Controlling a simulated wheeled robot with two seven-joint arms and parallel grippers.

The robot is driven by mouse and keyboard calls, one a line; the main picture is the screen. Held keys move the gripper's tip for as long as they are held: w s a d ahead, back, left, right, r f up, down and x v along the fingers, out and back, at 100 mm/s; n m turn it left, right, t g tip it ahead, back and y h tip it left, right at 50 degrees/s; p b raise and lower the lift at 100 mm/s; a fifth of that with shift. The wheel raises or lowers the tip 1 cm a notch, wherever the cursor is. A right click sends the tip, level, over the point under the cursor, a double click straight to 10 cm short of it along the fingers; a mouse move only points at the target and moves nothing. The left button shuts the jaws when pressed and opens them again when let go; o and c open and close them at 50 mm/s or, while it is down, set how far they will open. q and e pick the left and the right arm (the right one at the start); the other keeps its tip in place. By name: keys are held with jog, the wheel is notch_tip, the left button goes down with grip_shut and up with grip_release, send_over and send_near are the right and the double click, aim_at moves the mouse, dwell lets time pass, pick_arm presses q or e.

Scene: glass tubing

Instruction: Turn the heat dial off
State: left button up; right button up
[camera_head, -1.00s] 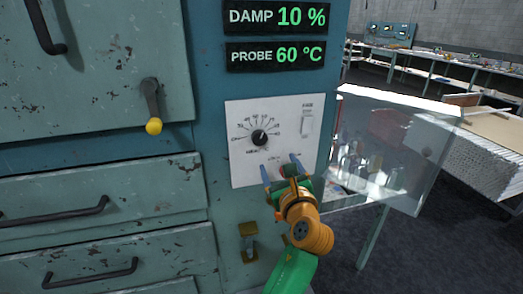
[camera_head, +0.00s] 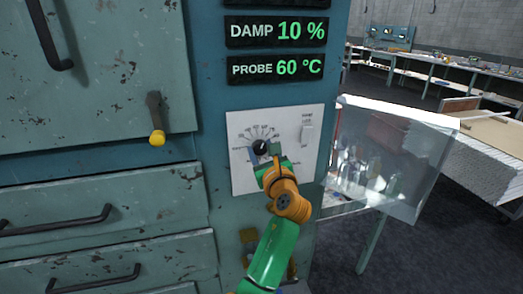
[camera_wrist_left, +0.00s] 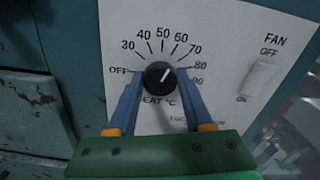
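The heat dial (camera_head: 260,147) is a black round knob on a white panel (camera_head: 240,182). In the left wrist view the dial (camera_wrist_left: 159,76) has a white pointer line aimed up and right, toward the 60 to 70 marks. OFF is printed at its left. My left gripper (camera_head: 264,153) is at the dial and partly covers it in the head view. In the left wrist view its blue fingers (camera_wrist_left: 159,85) stand open, one on each side of the dial. I cannot tell whether they touch it. My right gripper is not in view.
A white fan switch (camera_wrist_left: 261,78) sits right of the dial. Displays above read DAMP 10 % (camera_head: 277,32) and PROBE 60 °C (camera_head: 275,69).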

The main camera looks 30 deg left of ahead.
pick_arm(q)
grip_shut()
